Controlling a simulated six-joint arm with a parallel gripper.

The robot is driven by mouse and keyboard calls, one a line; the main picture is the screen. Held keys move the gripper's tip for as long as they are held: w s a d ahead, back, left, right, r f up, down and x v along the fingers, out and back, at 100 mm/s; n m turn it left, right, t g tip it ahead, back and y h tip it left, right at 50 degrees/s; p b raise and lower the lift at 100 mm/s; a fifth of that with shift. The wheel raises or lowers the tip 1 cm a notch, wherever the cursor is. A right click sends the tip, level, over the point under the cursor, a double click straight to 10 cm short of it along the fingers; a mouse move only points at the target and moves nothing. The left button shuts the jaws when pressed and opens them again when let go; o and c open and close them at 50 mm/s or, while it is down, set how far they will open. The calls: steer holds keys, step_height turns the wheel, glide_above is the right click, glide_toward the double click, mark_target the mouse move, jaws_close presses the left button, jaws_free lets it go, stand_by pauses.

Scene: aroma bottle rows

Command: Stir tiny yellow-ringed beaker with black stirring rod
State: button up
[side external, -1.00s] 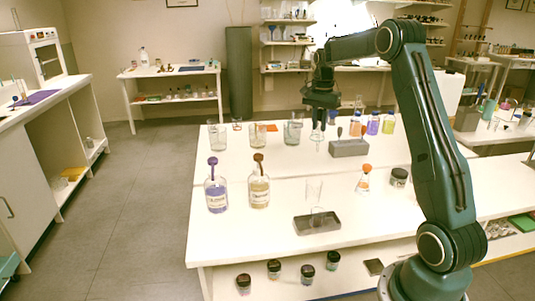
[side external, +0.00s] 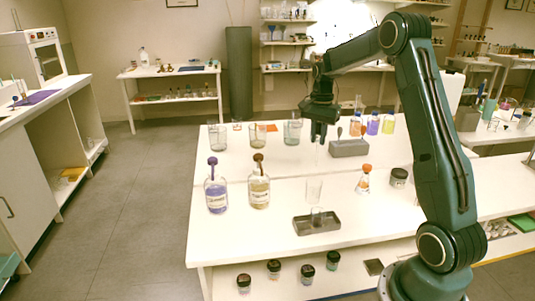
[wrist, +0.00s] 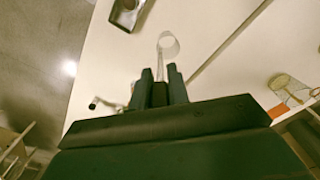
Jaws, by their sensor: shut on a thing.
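My gripper (side external: 318,135) is above the middle of the white table, left of a grey block rack. In the wrist view its fingers (wrist: 160,85) are shut on a thin stirring rod (wrist: 160,67), whose colour I cannot tell for sure. In the side view only a faint pale length shows below the fingers. A clear glass beaker (side external: 314,190) stands on the table behind a grey tray; a clear beaker also shows just beyond the fingers in the wrist view (wrist: 168,43). No yellow ring is distinguishable on either.
The grey tray (side external: 304,227) lies near the front edge. Stoppered purple (side external: 216,195) and amber (side external: 259,192) bottles stand left. The grey rack (side external: 348,148), an orange-topped flask (side external: 364,180) and a dark-lidded jar (side external: 399,177) are right. Several glass beakers (side external: 292,135) stand behind.

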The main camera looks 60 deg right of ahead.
steer(key=s+a+f, duration=0.6)
steer(key=a, duration=0.2)
steer(key=shift+a+f, duration=0.15)
steer(key=shift+a, duration=0.15)
steer(key=shift+f, duration=0.25)
step_height(320, 180, down, 9)
steer(key=shift+f, duration=0.2)
stand_by(1.6)
steer(key=shift+s+d, duration=0.15)
steer(key=shift+s, duration=0.05)
stand_by(0.6)
